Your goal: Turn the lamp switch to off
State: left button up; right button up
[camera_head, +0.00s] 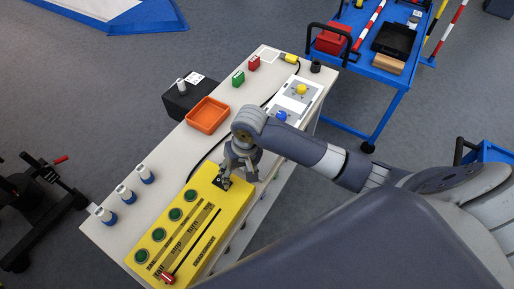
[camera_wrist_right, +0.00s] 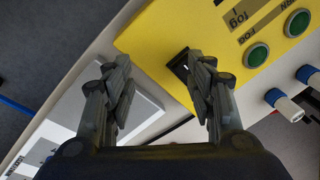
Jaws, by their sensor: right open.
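A yellow control box (camera_head: 222,207) lies on the pale bench, with a row of green round buttons and a red-handled lever. A small black switch plate (camera_head: 220,182) sits at its far end; I take it to be the lamp switch. My right gripper (camera_head: 228,180) is over this end and partly covers the plate. In the right wrist view the gripper (camera_wrist_right: 160,85) is open, its two fingers apart with nothing held between them. The black plate (camera_wrist_right: 180,62) shows beside the right finger, which hides part of it. The switch's position cannot be made out. My left gripper is not in view.
White panels (camera_head: 296,97) with yellow and blue knobs lie farther back. A blue cart (camera_head: 385,75) stands behind.

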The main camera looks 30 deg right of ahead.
jog(key=w+d+r+m+g+h, duration=0.1)
jog(key=w+d+r+m, duration=0.2)
jog(key=w+d, duration=0.15)
jog(key=w+d+r+m+h, duration=0.1)
jog(key=w+d+r+m, duration=0.25)
jog(key=d, duration=0.25)
jog(key=shift+n, duration=0.25)
notch_tip(320, 180, down, 11)
jog(key=shift+w+d+f+p, duration=0.15)
jog(key=shift+p, duration=0.15)
jog(key=shift+c, duration=0.6)
jog(key=c, duration=1)
